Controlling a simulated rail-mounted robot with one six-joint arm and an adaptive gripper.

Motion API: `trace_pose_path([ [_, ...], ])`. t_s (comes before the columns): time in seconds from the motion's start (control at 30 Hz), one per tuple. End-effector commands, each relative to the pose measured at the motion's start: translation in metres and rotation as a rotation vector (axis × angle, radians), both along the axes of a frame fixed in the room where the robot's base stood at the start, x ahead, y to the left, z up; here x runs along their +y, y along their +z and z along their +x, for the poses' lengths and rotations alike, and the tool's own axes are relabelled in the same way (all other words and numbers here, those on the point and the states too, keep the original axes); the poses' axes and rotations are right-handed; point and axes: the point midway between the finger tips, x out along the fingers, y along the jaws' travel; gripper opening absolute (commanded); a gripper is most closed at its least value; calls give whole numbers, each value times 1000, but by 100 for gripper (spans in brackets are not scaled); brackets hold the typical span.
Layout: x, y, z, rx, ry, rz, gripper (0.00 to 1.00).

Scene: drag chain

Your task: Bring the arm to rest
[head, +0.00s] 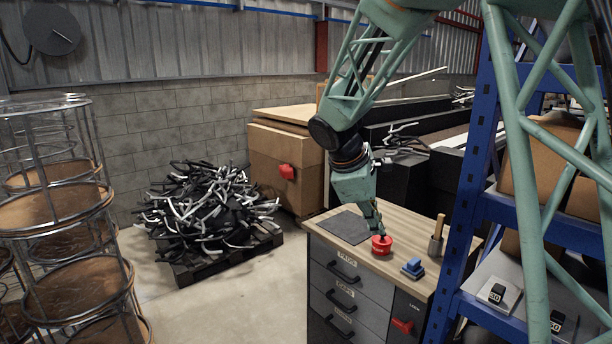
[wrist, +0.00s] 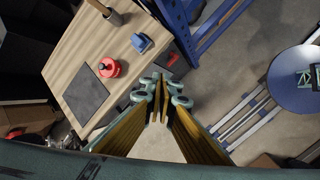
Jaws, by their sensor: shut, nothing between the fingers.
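My arm comes down from the top of the head view. My gripper (head: 377,226) points downward above the wooden-topped drawer cabinet (head: 385,268). In the wrist view my gripper (wrist: 161,88) has its fingertips together with nothing between them. A red round object (head: 381,246) on the cabinet top shows just below the fingertips in the head view. In the wrist view the red object (wrist: 109,67) lies to the left, apart from the fingers.
The cabinet top also bears a dark mat (head: 343,227), a blue block (head: 413,268) and a wooden-handled tool (head: 437,240). A blue shelf rack (head: 470,190) stands close on the right. A pallet piled with black and silver parts (head: 210,205) and wire racks (head: 65,210) stand left.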

Motion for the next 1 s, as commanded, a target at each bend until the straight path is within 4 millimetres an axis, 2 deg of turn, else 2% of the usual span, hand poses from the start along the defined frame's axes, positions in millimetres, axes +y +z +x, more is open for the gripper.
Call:
trace_pose_path([
  [0.13, -9, 19, -25, -24, -65, 37, 0],
  [0.5, -27, 55, -89, -74, -225, 129, 0],
  [1.0, -42, 90, -179, -139, -437, 256, 0],
])
